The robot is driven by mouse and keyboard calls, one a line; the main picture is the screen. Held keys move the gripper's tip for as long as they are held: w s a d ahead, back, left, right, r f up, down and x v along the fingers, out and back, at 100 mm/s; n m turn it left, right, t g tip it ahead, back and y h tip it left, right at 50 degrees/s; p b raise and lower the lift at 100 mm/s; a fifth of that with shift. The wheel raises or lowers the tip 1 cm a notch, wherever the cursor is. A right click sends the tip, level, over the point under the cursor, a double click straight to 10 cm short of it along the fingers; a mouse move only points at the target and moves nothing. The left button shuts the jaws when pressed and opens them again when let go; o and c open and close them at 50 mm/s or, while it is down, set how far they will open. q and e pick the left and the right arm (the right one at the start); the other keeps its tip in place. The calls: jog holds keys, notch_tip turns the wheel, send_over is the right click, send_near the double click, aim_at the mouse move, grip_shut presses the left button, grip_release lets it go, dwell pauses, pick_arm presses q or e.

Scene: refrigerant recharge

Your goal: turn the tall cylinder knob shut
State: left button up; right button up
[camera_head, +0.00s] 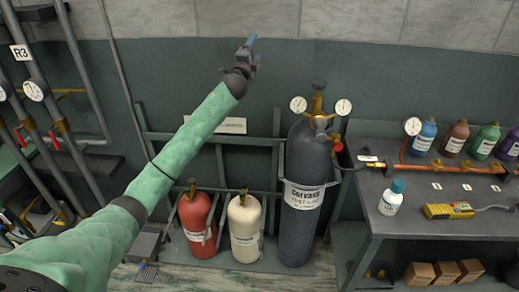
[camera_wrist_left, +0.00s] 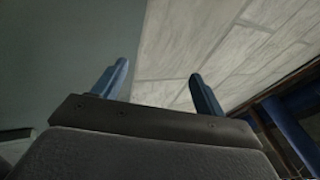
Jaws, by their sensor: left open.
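The tall dark grey cylinder (camera_head: 304,225) stands upright near the middle of the head view, with a white label. A dark knob (camera_head: 319,84) sits on top of its brass valve, between two round white gauges (camera_head: 298,104). My left gripper (camera_head: 251,40) is raised up and to the left of the knob, apart from it, in front of the wall. In the left wrist view its two blue fingers (camera_wrist_left: 158,88) stand wide apart with nothing between them. The cylinder does not show in the wrist view. My right gripper is not in view.
A red cylinder (camera_head: 197,240) and a cream cylinder (camera_head: 244,245) stand left of the tall one. A bench (camera_head: 372,206) with several bottles, a copper pipe and a yellow meter (camera_head: 449,211) is at the right. Pipes with gauges (camera_head: 33,90) line the left. The upper wall area is clear.

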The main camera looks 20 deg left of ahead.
pick_arm(q)
jog(key=s+d+f+n+g+y, duration=0.1)
jog(key=s+d+f+n+g, duration=0.2)
jog(key=s+f, duration=0.4)
jog(key=s+d+f+n+g+y+b, duration=0.1)
jog(key=s+d+f+n+g, duration=0.2)
jog(key=s+f+n, duration=0.3)
jog(key=s+d+f+n+g+y+b, duration=0.1)
jog(key=s+d+f+n+g, duration=0.3)
jog(key=s+f, duration=0.4)
jog(key=shift+f, duration=2.85)
